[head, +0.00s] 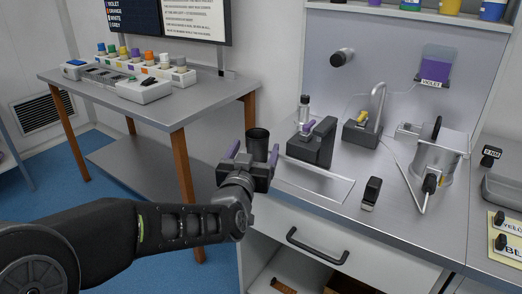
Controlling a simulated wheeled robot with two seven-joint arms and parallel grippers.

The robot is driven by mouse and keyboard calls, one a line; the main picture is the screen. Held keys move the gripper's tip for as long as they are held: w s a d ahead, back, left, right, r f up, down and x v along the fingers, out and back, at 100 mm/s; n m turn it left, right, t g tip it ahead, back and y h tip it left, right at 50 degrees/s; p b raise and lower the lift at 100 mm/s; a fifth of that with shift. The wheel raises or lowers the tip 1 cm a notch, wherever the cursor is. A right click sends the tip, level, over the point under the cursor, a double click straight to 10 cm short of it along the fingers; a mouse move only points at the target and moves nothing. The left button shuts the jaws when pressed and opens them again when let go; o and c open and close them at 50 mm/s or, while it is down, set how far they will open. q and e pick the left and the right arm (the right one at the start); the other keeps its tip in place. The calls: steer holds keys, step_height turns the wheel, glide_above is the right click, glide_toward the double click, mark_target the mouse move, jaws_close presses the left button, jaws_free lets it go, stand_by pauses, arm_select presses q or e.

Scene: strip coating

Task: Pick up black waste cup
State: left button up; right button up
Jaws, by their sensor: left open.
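The black waste cup (257,142) stands upright near the left edge of the grey workbench. My left gripper (252,152) is open, with purple finger pads to the left and right of the lower part of the cup. The cup's upper part and dark opening show above the gripper; its base is hidden behind the gripper. I cannot tell whether the fingers touch the cup. My right gripper is not in view.
A black device (318,145) with a small bottle stands right of the cup. A metal pot (440,160) and a small black object (371,192) are farther right. A side table (190,103) with coloured-topped items stands at the left. A drawer handle (317,246) juts out below the bench.

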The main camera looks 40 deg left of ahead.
mark_target(260, 135)
arm_select(q)
steer(key=shift+x, duration=1.2)
steer(key=shift+a+b+x, duration=0.2)
steer(key=shift+b+x, duration=0.1)
steer(key=shift+x, duration=2.35)
steer(key=shift+s, duration=0.1)
steer(key=shift+c, duration=0.6)
steer(key=c, duration=1.3)
step_height(260, 135, up, 10)
steer(key=p, duration=0.3)
steer(key=shift+r, duration=0.1)
